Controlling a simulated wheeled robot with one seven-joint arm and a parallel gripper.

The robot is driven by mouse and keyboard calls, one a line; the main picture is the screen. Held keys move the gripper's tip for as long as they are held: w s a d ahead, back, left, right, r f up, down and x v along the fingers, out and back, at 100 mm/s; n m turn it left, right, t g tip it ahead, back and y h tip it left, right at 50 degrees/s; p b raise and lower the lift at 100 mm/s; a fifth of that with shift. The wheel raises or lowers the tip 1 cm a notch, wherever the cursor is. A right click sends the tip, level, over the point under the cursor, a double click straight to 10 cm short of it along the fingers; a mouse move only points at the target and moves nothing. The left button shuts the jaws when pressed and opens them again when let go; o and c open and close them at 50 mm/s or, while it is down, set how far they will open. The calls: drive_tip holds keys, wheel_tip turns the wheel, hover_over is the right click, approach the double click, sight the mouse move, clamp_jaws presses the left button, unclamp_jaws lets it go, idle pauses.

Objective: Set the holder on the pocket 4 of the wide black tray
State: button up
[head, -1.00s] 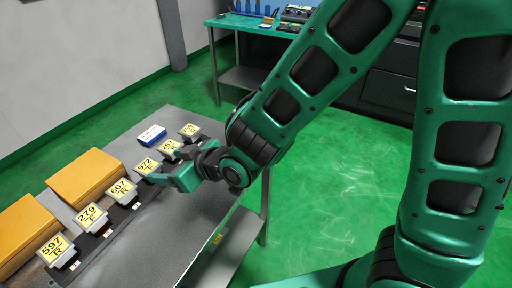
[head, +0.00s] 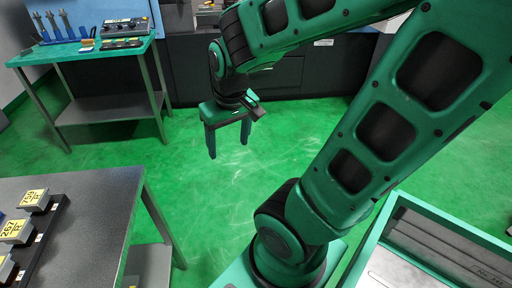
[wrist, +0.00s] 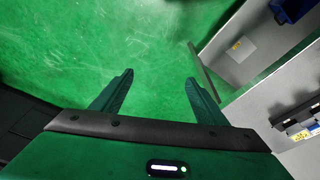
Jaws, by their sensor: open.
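My gripper (head: 228,152) is open and empty, pointing down over the green floor between the two tables. Its two fingers also show apart, with only floor between them, in the wrist view (wrist: 159,77). Grey holders with yellow number labels stand in a row at the lower left of the head view. One reads 159 (head: 35,198) and another reads 267 (head: 17,231). They sit on a long black tray (head: 52,222), cut off by the picture edge. I cannot tell which holder or tray the task means.
The grey table (head: 105,205) has bare surface right of the tray. A far green-topped bench (head: 75,50) bears a black tray-like object (head: 122,43), a small yellow-and-blue item (head: 87,45), blue stands and a grey device (head: 125,26). A green-rimmed bin (head: 385,215) is at lower right.

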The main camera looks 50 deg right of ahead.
drive_tip(key=s+d+r+m+g+y, duration=0.1)
drive_tip(key=s+d+r+m+g, duration=0.1)
drive_tip(key=s, duration=0.8)
drive_tip(key=shift+s+d+m, duration=0.15)
drive_tip(key=shift+d+m, duration=0.3)
drive_tip(key=shift+m, duration=0.25)
